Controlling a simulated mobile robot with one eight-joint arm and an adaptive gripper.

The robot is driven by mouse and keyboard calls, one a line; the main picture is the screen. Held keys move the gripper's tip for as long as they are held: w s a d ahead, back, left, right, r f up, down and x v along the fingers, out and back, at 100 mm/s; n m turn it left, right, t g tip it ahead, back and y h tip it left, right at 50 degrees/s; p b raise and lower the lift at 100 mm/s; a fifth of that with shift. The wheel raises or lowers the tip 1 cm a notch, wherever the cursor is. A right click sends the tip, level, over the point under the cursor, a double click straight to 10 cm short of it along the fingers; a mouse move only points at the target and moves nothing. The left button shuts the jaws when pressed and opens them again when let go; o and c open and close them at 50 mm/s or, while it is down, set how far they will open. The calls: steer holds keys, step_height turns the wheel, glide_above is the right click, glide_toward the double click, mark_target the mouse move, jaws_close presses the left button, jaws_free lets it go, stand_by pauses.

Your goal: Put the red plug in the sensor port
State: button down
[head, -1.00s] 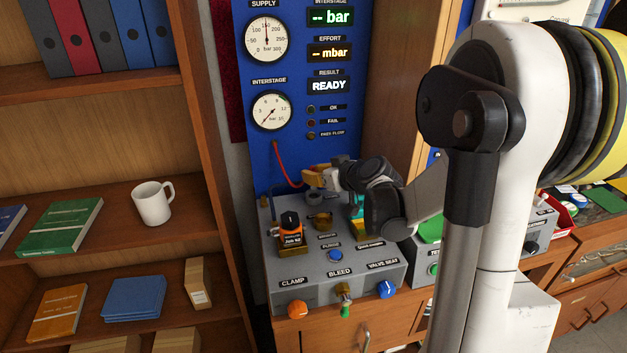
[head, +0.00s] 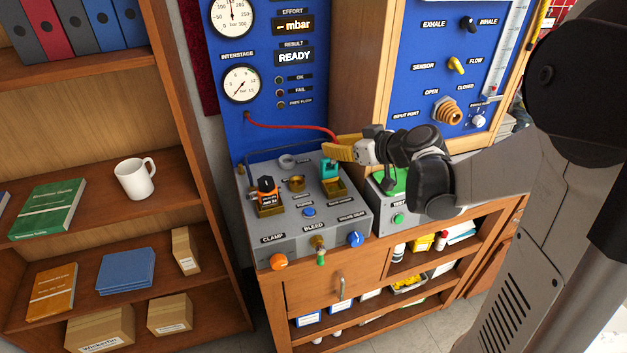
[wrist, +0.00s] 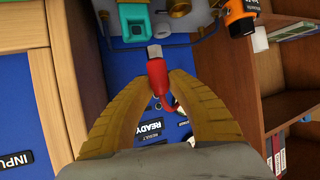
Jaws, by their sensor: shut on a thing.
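My gripper (wrist: 160,84) is shut on the red plug (wrist: 157,74), whose metal tip points up in the wrist view, towards a teal fitting (wrist: 134,22). Tip and fitting look apart. In the head view my gripper (head: 334,152) is above the back right of the grey bench box, and the fingers hide most of the plug. A red cable (head: 290,125) runs to it from below the interstage gauge. A brass fitting (head: 296,183) stands on the box behind a small label; I cannot read here which fitting is the sensor port.
The grey box (head: 250,235) carries an orange and black unit (head: 268,192), the teal fitting (head: 329,168) on a brass mount, and knobs in front. A blue panel (head: 425,70) rises behind on the right. A wooden shelf with a white mug (head: 135,178) stands left.

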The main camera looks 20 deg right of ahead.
steer(key=w+a+f+b, duration=0.1)
steer(key=a+f, duration=0.1)
steer(key=a, duration=0.1)
steer(key=w+a+f+b, duration=0.1)
steer(key=w+a+f, duration=0.1)
steer(key=w+a+f+b, duration=0.1)
steer(key=w+a+f, duration=0.1)
steer(key=a, duration=0.1)
steer(key=shift+w+a+f, duration=0.1)
steer(key=shift+w+a, duration=0.15)
steer(key=shift+a, duration=0.1)
steer(key=shift+f+b, duration=0.95)
steer(key=shift+f, duration=1)
steer(key=shift+f, duration=0.1)
steer(key=c, duration=1.3)
jaws_free()
